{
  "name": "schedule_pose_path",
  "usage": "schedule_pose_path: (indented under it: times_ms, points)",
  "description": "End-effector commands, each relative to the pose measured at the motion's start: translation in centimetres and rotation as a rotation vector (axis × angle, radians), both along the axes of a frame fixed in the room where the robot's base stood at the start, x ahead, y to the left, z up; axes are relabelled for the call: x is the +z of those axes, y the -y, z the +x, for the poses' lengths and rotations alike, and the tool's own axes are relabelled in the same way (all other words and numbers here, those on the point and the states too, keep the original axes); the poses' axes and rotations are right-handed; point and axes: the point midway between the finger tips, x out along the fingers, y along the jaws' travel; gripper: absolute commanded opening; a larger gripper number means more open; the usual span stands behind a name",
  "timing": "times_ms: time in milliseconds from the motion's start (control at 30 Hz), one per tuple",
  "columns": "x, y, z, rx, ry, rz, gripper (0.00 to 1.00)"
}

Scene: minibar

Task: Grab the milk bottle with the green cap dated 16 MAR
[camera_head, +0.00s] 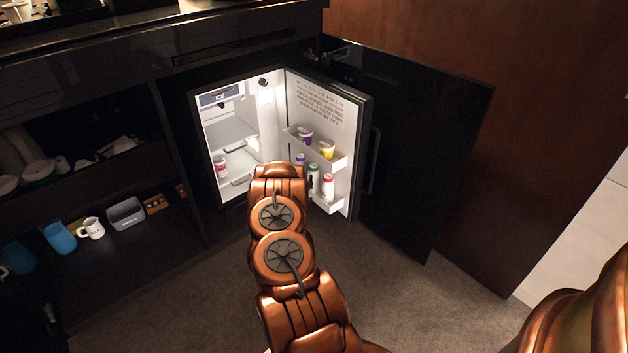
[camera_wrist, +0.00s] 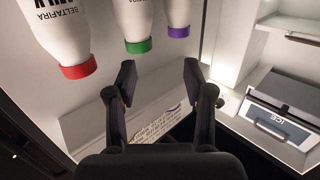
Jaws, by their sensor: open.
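The milk bottle with the green cap (camera_wrist: 138,46) hangs cap-down in the wrist view, which looks inverted. It stands between a red-capped bottle (camera_wrist: 72,38) on the left and a purple-capped bottle (camera_wrist: 177,16) on the right. No date is readable. In the head view, the green-capped bottle (camera_head: 314,181) is in the lower door shelf, partly hidden. My gripper (camera_wrist: 158,66) is open and empty, its fingertips apart near the green cap, with the cap left of the middle of the gap. My arm hides most of the gripper in the head view.
The fridge door (camera_head: 360,150) stands open to the right. An upper door shelf (camera_head: 318,155) holds a purple and a yellow cup. A can (camera_head: 221,167) stands inside the fridge. An ice box (camera_wrist: 275,124) shows in the wrist view. Open cabinet shelves with cups are at left.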

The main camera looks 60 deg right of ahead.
Motion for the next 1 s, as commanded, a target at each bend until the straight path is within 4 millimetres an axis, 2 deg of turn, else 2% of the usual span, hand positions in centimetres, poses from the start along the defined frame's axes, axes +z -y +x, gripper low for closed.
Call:
schedule_pose_path:
  times_ms: [100, 267, 767, 1000]
  points:
    - [-0.3, 1.1, -1.8, -0.029, 0.004, -0.05, 0.52]
    - [-0.4, 1.9, -2.6, -0.043, 0.006, -0.078, 0.52]
    - [-0.5, 4.7, -1.3, -0.043, 0.007, -0.078, 0.52]
    - [-0.8, 6.9, 0.0, -0.043, 0.008, -0.078, 0.52]
